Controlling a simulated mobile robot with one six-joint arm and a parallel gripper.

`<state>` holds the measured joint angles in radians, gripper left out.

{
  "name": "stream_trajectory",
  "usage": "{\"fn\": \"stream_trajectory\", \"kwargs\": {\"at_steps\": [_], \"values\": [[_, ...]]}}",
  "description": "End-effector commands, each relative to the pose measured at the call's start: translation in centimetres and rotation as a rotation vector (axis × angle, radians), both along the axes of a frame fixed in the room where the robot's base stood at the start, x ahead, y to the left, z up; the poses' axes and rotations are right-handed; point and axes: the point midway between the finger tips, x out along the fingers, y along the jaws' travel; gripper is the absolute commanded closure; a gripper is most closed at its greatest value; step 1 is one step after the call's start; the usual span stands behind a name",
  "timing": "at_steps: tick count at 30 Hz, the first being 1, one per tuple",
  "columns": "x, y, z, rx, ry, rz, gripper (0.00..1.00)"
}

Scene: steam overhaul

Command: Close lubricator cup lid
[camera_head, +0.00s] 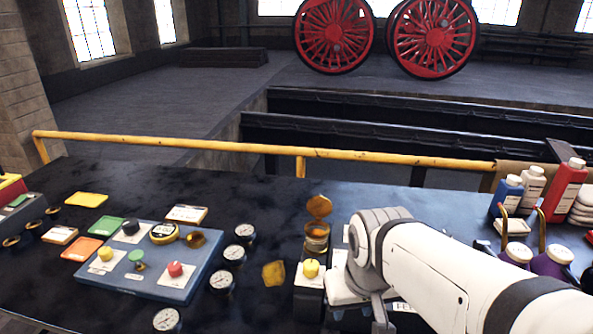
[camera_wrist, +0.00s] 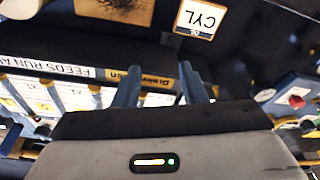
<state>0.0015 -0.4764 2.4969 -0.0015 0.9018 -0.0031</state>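The lubricator cup (camera_head: 316,238) is a small brass or amber cup on a dark block, just left of my arm in the head view. Its round brass lid (camera_head: 319,206) stands up, tilted open above the cup's rear rim. My gripper (camera_wrist: 160,88) shows two blue-grey fingers spread apart in the wrist view, with nothing visible between them. In the head view my arm reaches in from the lower right, to the right of the cup, and its fingers cannot be made out. The cup and lid cannot be made out in the wrist view.
Left are gauges (camera_head: 233,253) and a blue panel (camera_head: 150,283) with knobs. Bottles (camera_head: 567,188) and oil cans crowd the right. A yellow rail (camera_head: 260,147) runs behind the bench. A CYL card (camera_wrist: 200,18) shows in the wrist view.

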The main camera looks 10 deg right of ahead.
Motion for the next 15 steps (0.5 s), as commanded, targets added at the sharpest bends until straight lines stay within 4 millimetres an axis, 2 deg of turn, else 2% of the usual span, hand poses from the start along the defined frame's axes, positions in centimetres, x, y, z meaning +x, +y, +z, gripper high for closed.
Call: {"fn": "stream_trajectory", "kwargs": {"at_steps": [5,9,15], "values": [[2.8,-0.6,3.1,0.019,0.047,-0.017,0.62],[7.4,-0.7,7.0,0.049,0.125,-0.062,0.62],[14.6,-1.0,11.1,0.1,0.25,-0.127,0.62]]}}
